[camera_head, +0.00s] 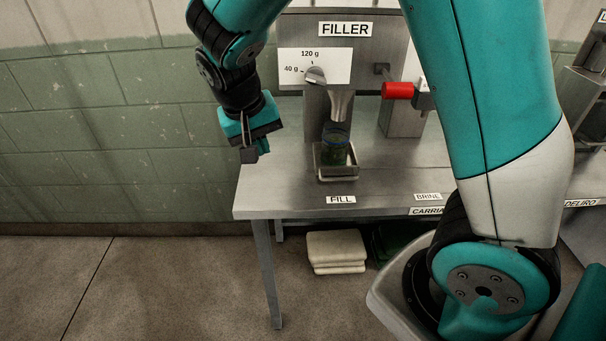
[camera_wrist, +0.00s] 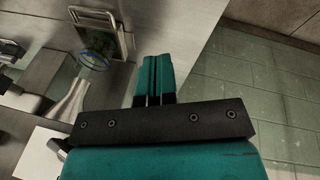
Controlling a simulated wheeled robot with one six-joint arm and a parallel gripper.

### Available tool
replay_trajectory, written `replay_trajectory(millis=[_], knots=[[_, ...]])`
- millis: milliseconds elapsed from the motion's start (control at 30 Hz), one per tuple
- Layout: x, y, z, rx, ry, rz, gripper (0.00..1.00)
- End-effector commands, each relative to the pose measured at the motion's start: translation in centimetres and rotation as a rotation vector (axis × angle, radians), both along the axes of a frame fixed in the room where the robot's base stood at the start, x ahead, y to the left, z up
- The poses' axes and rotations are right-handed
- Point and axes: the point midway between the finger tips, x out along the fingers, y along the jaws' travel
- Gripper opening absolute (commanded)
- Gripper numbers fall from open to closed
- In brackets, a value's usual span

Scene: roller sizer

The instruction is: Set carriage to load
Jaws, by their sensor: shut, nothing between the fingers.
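The carriage (camera_head: 338,178) is a small square metal tray on the steel table at the label FILL (camera_head: 341,199). A glass jar with green contents (camera_head: 335,150) stands in it, under the filler's funnel-shaped spout (camera_head: 341,104). In the wrist view, the carriage rim (camera_wrist: 127,42) and the jar (camera_wrist: 97,48) show at the upper left. My gripper (camera_head: 250,154) is shut and empty, in the air left of the carriage and apart from it. Its closed fingers (camera_wrist: 155,80) show in the wrist view. The label CARRIA... (camera_head: 427,211) is partly hidden by my arm.
The filler panel has a dial (camera_head: 315,75) marked 40 g and 120 g, and a red handle (camera_head: 397,90) to its right. A label BRINE (camera_head: 428,196) is on the table. White stacked slabs (camera_head: 336,250) lie below it. A green block wall (camera_head: 110,150) stands behind; the left floor is clear.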

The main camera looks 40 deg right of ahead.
Motion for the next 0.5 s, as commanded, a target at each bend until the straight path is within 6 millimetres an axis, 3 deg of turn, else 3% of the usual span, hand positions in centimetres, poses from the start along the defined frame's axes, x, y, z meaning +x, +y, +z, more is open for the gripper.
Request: replay_trajectory(millis=[33, 200, 500], knots=[[1.7, -0.9, -2.5, -0.072, -0.017, -0.084, 0.0], [4.8, -3.5, -6.1, -0.261, -0.1, -0.301, 0.0], [5.9, -5.4, -8.2, -0.349, -0.15, -0.394, 0.0]])
